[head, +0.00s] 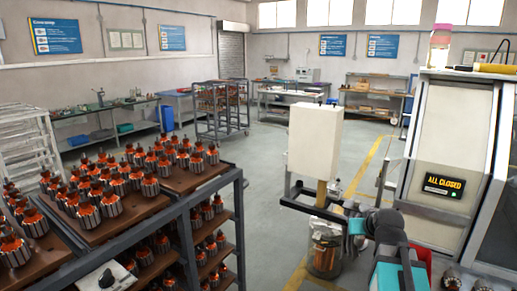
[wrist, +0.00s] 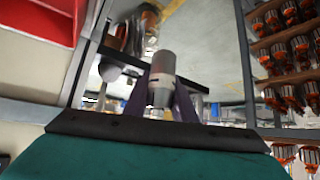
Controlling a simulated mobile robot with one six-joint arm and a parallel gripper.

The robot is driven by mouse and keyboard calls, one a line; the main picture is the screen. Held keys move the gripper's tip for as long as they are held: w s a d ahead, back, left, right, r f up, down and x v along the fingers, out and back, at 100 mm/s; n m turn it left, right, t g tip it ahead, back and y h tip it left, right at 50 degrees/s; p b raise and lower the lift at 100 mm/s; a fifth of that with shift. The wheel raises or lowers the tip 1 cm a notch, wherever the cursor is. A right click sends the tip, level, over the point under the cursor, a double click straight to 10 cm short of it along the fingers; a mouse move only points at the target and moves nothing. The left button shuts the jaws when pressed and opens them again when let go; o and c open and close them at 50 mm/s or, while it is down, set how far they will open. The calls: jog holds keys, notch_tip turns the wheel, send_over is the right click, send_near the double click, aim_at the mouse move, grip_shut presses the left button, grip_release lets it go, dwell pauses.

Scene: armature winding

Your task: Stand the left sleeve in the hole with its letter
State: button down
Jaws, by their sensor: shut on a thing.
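My gripper (wrist: 162,98) is seen in the wrist view, its two dark fingers closed on the sides of a grey cylindrical piece (wrist: 162,68), which looks like a sleeve. I cannot make out a lettered hole or another sleeve in either view.
A rack of armatures (head: 115,232) fills the lower left. A white box (head: 314,141) stands above a clear container (head: 323,252) near my arm. A machine with an ALL CLOSED panel (head: 442,187) is at right. A red bin (wrist: 38,20) is upper left in the wrist view.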

jog(key=w+a, duration=0.2)
jog(key=a, duration=0.8)
notch_tip(320, 180, down, 10)
jog(key=b, duration=1)
jog(key=shift+d+n+y, duration=0.2)
jog(key=shift+n+y, duration=0.1)
jog(key=shift+n, duration=0.1)
jog(key=shift+w, duration=0.1)
jog(key=a, duration=0.7)
